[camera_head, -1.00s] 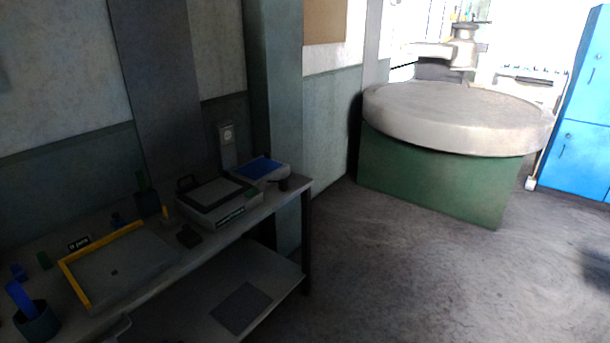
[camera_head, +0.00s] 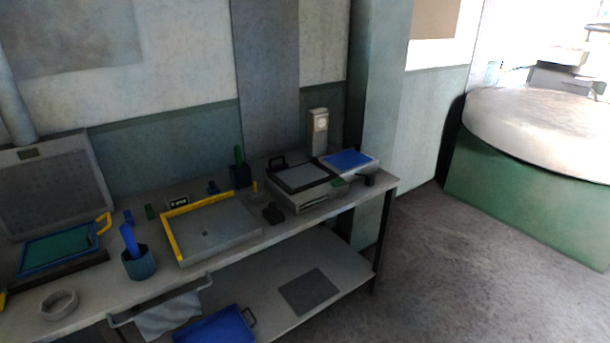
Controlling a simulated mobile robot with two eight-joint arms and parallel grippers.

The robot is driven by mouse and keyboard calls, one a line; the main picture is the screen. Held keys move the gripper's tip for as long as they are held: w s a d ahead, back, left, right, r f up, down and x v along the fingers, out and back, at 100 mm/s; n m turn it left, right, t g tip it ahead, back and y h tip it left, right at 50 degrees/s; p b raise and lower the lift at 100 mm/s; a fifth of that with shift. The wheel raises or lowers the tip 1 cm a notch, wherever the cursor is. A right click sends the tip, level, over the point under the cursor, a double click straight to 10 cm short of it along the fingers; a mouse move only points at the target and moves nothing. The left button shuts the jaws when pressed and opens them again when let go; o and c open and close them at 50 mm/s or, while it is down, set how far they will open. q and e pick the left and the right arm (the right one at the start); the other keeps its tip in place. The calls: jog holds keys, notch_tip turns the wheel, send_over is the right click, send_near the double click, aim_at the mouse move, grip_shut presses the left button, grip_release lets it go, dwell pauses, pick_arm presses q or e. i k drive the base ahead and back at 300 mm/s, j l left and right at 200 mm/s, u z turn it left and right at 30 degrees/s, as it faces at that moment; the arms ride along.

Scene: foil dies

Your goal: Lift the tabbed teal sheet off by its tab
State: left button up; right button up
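A teal sheet (camera_head: 58,246) lies in a blue-edged frame at the left end of the bench. A yellow tab or handle (camera_head: 103,226) stands up at its right side; I cannot tell how it joins the sheet. A grey perforated panel (camera_head: 52,189) leans upright behind the sheet. Neither of my grippers is in view.
The bench (camera_head: 105,293) also carries a cup with blue tools (camera_head: 139,264), a grey ring (camera_head: 59,304), a yellow-edged tray (camera_head: 222,243) and a grey device (camera_head: 300,191). A blue bin (camera_head: 215,327) sits on the lower shelf. Open floor (camera_head: 455,270) lies at right.

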aim_at(57, 247)
jog(key=u, duration=1.75)
jog(key=i+j, duration=0.25)
jog(key=i, duration=0.15)
jog(key=i+j+u, duration=0.1)
jog(key=i+j, duration=0.4)
jog(key=i, duration=0.35)
